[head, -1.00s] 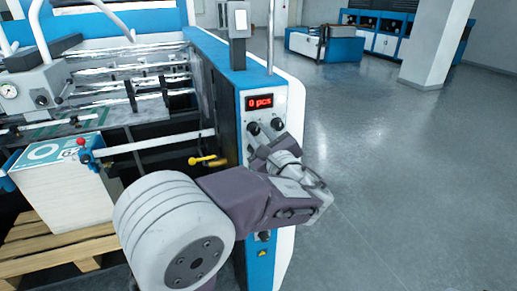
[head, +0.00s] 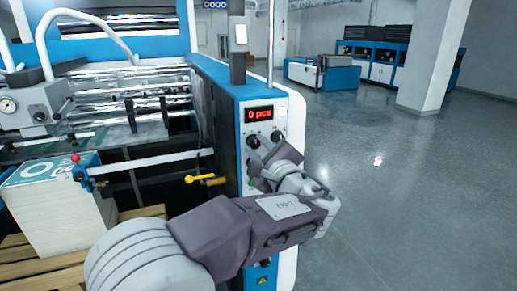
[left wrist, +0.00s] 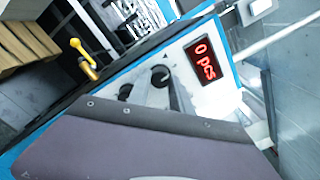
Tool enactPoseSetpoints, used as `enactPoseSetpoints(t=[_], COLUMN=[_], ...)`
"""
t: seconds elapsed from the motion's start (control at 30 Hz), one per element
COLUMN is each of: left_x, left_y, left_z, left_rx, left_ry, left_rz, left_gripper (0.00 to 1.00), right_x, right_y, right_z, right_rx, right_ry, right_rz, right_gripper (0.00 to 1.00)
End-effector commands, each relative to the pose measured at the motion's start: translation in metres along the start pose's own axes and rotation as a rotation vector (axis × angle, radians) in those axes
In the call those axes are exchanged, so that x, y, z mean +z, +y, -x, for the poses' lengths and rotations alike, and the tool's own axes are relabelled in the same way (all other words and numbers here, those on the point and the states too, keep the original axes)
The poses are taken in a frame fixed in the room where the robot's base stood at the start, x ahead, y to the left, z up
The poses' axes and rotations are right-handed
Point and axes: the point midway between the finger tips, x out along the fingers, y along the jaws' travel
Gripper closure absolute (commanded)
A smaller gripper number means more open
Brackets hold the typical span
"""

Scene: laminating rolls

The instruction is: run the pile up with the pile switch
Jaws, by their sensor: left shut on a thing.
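The pile (head: 62,215) is a pale stack of sheets with a green-and-white top sheet, at the left of the head view. My left gripper (head: 268,163) is at the control panel of the blue and white machine, just below a red display (head: 259,114) reading "0 pcs". In the left wrist view my left gripper (left wrist: 160,90) is shut on a dark round switch knob (left wrist: 160,75), with a small arrow mark beside it. Another dark knob (left wrist: 125,91) sits next to it. In the head view my gripper hides part of the panel. My right gripper is out of view.
A wooden pallet (head: 40,275) lies under the pile. A yellow-handled lever (head: 200,179) sticks out left of the panel. A red-topped bar end (head: 76,160) stands by the pile. Open grey floor (head: 400,200) lies to the right.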

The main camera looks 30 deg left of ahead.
Motion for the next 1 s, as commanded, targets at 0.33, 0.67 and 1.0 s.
enactPoseSetpoints(t=[0.33, 0.67, 1.0], left_x=[0.0, -0.003, -0.002], left_y=[0.0, 0.0, 0.0], left_z=[0.0, 0.027, 0.086], left_rx=[-0.001, -0.006, -0.002], left_ry=[0.0, 0.004, 0.003], left_rz=[-0.001, 0.002, 0.0], left_gripper=[0.52, 0.52, 0.52], right_x=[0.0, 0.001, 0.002], right_y=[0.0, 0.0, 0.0], right_z=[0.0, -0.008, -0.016], right_rx=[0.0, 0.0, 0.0], right_ry=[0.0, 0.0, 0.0], right_rz=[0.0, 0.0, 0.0], right_gripper=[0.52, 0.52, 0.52])
